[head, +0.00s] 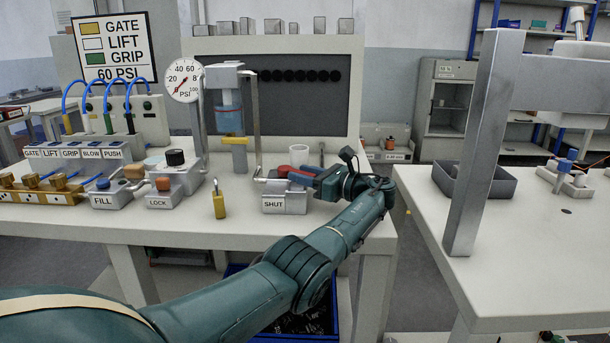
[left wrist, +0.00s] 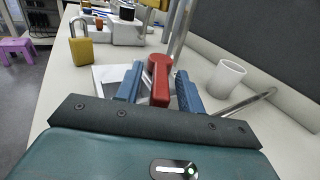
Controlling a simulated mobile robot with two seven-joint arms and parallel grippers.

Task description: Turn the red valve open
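The red valve (left wrist: 159,82) is a red lever handle on a light box labelled SHUT (head: 284,205) near the table's front edge. In the head view only part of the red handle (head: 284,170) shows. My left gripper (head: 302,174) reaches it from the right, low over the table. In the left wrist view its two blue fingers (left wrist: 159,86) stand on either side of the red handle, with narrow gaps visible, so it looks open around the handle. Whether a finger touches it is unclear. My right gripper is in neither view.
A white cup (left wrist: 227,78) stands right of the fingers, also behind the gripper in the head view (head: 298,154). A yellow padlock (head: 219,204) stands left of the SHUT box. A pressure gauge (head: 184,80) and metal pipes rise behind. A grey post (head: 478,150) stands right.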

